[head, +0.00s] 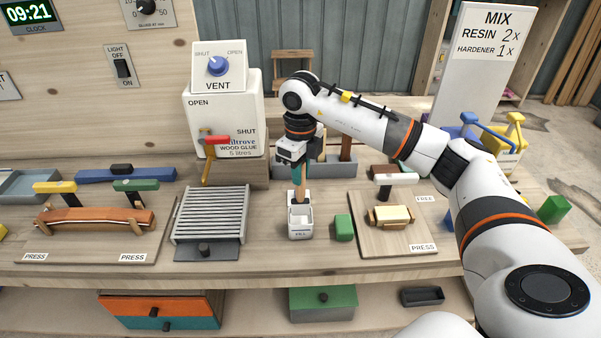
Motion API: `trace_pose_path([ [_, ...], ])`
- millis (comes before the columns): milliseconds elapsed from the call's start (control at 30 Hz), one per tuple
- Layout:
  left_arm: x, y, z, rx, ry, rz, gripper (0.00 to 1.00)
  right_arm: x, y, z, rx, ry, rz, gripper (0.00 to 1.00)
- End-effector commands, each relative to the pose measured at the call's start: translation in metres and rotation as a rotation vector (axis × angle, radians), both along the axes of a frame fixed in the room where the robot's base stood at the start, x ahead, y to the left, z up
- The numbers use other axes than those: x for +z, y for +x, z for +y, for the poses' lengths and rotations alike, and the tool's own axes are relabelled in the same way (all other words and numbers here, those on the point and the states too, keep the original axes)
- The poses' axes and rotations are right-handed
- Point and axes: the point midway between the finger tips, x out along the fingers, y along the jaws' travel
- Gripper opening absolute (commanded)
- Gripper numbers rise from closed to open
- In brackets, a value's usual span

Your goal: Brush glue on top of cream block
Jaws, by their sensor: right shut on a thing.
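The cream block (391,215) lies on a wooden board (377,244) at the right of the bench, with small brown and dark parts at its sides. My right gripper (299,164) points down, left of the block, and is shut on a brush (299,194) with a teal and wood-coloured body. My left gripper is not in view.
A green block (344,229) stands between pot and board. A white-handled clamp (396,180) is behind the cream block. A wood glue tank (224,120) stands at the back; a slatted rack (210,214) lies left of the pot. A clamped curved wooden piece (97,219) is farther left.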

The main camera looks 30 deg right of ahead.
Motion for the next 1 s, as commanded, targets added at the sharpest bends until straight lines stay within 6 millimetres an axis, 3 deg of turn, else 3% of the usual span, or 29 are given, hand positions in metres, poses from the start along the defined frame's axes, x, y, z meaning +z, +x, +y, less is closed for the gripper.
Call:
trace_pose_path([
  [467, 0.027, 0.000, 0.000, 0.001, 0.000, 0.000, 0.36, 0.041, 0.000, 0.000, 0.000, 0.000, 0.000, 0.00],
  [1000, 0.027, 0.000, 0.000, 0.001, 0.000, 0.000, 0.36, 0.041, 0.000, 0.000, 0.000, 0.000, 0.000, 0.00],
])
